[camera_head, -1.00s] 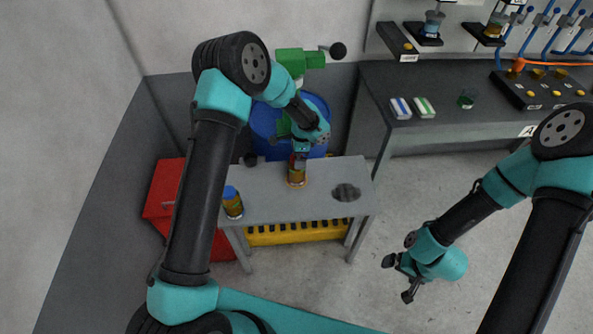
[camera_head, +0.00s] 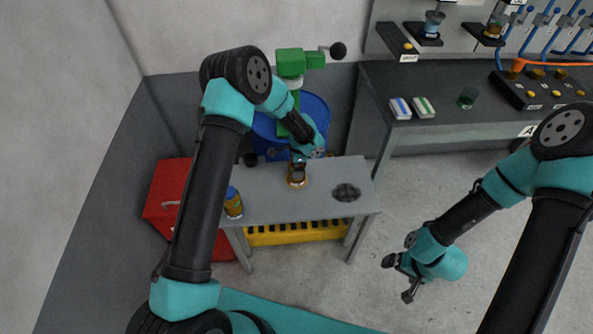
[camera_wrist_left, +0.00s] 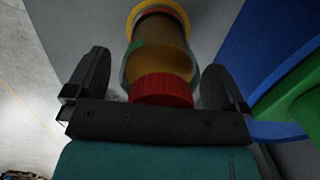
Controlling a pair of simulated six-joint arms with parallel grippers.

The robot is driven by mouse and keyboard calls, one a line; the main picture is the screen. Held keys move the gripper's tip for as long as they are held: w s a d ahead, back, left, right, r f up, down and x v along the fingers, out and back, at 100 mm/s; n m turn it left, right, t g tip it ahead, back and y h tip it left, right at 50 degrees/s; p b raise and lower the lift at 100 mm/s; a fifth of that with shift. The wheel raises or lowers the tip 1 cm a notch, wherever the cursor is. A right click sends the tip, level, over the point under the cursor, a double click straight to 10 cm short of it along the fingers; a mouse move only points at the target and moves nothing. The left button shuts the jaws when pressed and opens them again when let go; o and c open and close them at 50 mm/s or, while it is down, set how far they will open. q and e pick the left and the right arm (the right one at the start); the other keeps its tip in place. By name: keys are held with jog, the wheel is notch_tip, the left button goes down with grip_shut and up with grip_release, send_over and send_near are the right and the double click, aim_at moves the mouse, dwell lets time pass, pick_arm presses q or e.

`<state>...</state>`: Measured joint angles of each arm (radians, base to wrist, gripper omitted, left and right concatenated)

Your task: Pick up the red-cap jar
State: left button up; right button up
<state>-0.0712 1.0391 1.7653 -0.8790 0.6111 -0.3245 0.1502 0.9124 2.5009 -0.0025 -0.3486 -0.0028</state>
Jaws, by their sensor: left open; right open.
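The red-cap jar (camera_head: 297,180) stands on the small grey table (camera_head: 270,205), and my left gripper hides its cap in the head view. In the left wrist view the red cap (camera_wrist_left: 162,90) and the amber-filled jar body (camera_wrist_left: 158,52) lie between the two open fingers. My left gripper (camera_wrist_left: 157,85) is open, with a finger on each side of the jar and visible gaps beside it. A blue-cap jar (camera_head: 233,203) stands at the table's left side. My right gripper (camera_head: 398,279) is open and empty over the floor at the right.
A blue barrel (camera_head: 318,110) with a green pump (camera_head: 292,65) stands behind the table. A dark round grate (camera_head: 346,193) is in the tabletop's right part. A red box (camera_head: 165,190) stands at left. A dark bench (camera_head: 450,125) runs along the back right.

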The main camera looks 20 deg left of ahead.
dwell(0.3)
pick_arm(q)
jog(key=c, duration=1.1)
